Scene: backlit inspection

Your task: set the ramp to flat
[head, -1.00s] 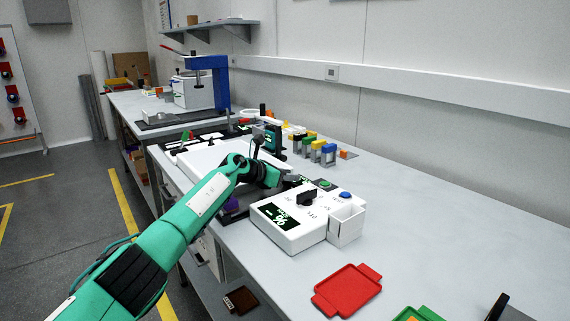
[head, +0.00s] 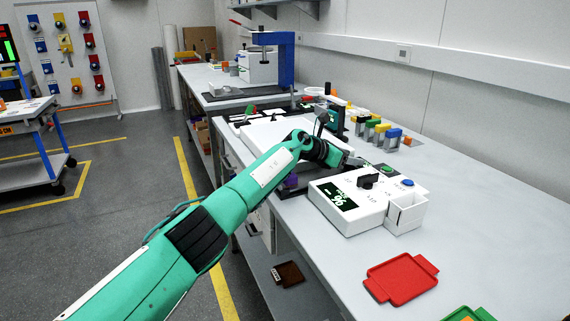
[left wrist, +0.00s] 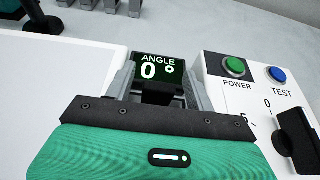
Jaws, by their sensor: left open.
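A small dark display (left wrist: 158,70) reads "ANGLE 0°" in the left wrist view. My left gripper (left wrist: 160,88) is open, its grey fingers to either side of that display, with a dark part partly visible between them. I cannot tell whether the fingers touch anything. In the head view my left gripper (head: 352,161) is beside the back left of a white control box (head: 352,205). A white flat panel (head: 262,130) lies left of the gripper; I cannot tell whether it is the ramp. My right gripper does not show.
The box has a black knob (head: 368,181), a green power button (left wrist: 234,66) and a blue test button (left wrist: 277,75). A white bin (head: 406,212) adjoins it. A red tray (head: 401,279) lies in front. Several coloured blocks stand behind. The table's right side is mostly clear.

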